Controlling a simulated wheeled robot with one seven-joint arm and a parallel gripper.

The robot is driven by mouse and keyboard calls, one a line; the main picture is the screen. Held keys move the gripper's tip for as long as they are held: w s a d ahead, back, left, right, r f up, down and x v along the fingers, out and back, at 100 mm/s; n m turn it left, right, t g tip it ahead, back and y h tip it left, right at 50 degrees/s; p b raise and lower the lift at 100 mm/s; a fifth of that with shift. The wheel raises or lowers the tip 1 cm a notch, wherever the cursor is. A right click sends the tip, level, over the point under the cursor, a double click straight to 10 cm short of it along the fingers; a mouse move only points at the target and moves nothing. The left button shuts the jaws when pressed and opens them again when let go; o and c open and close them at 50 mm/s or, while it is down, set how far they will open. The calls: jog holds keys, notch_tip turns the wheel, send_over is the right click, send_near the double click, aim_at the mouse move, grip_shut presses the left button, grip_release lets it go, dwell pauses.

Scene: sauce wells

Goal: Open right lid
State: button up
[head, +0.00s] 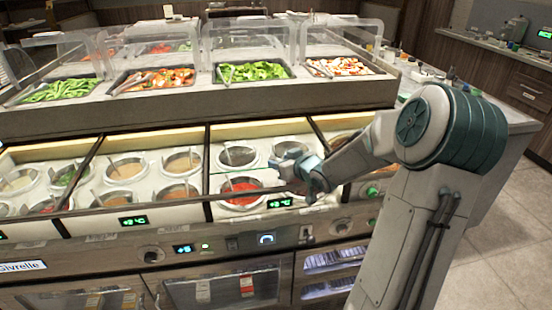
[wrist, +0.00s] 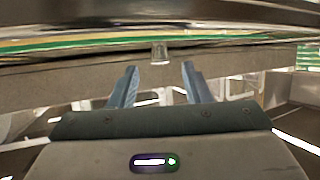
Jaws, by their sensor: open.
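My gripper (head: 300,170) is at the end of my arm, over the front of the sauce wells, right of the middle section. In the wrist view my gripper (wrist: 160,75) is open, its two blue-grey fingers apart with nothing between them. A small pale tab (wrist: 160,52) hangs from a dark curved edge just beyond the fingertips, in line with the gap; no contact shows. I cannot tell for certain whether it belongs to the right lid. The rightmost sauce section (head: 345,140) is largely hidden behind my arm, so its lid's position cannot be told.
Sauce wells with ladles fill the counter, including a red sauce (head: 243,190) beside my gripper. Dark dividers separate the sections. Above stands a shelf (head: 200,100) of salad trays under clear covers. A control panel (head: 180,248) runs below. Open floor (head: 510,220) lies right.

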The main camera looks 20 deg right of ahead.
jog(key=p+v, duration=0.2)
jog(key=v, duration=0.7)
jog(key=shift+s, duration=0.2)
jog(key=shift+r, duration=0.1)
